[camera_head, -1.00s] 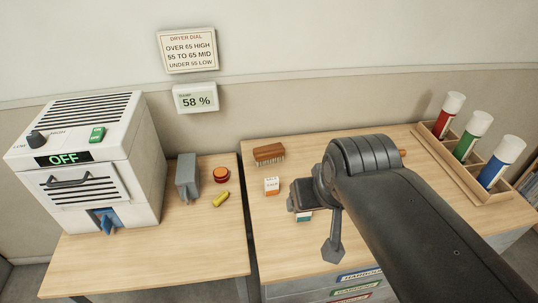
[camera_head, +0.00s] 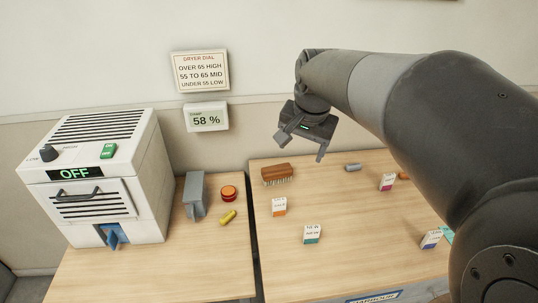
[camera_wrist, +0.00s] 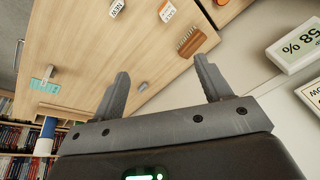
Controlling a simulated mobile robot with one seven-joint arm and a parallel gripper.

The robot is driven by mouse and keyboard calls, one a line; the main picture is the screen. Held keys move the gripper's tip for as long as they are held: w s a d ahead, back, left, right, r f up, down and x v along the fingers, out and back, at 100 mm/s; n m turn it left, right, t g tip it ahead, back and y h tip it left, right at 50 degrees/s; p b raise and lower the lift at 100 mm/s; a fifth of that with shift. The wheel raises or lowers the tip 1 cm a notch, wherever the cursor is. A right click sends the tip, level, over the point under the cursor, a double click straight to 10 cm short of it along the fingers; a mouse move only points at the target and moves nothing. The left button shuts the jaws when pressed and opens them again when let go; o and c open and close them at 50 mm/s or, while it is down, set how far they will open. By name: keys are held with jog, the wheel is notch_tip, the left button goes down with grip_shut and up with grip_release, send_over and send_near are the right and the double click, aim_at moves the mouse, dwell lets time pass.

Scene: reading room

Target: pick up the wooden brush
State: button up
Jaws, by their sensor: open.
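The wooden brush (camera_head: 277,173) has a brown back and pale bristles pointing down. It lies near the back left corner of the right-hand table (camera_head: 340,260). It also shows in the wrist view (camera_wrist: 190,42), beyond the right finger and apart from it. My gripper (camera_head: 302,143) is open and empty, raised above the table's back edge, up and to the right of the brush. In the wrist view both fingers (camera_wrist: 162,88) are spread with nothing between them.
A gap separates the tables.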

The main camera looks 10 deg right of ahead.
jog(key=w+f+m+g, duration=0.1)
jog(key=w+f+m, duration=0.2)
jog(key=w, duration=0.6)
jog(key=m+g, duration=0.2)
jog(key=m, duration=0.4)
send_near(277, 168)
jog(key=shift+m, duration=0.3)
jog(key=f, duration=1)
jog(key=shift+w+a+f, duration=0.1)
jog(key=shift+w+f, duration=0.05)
jog(key=shift+w, duration=0.05)
jog(key=c, duration=1.1)
jog(key=shift+c, duration=0.2)
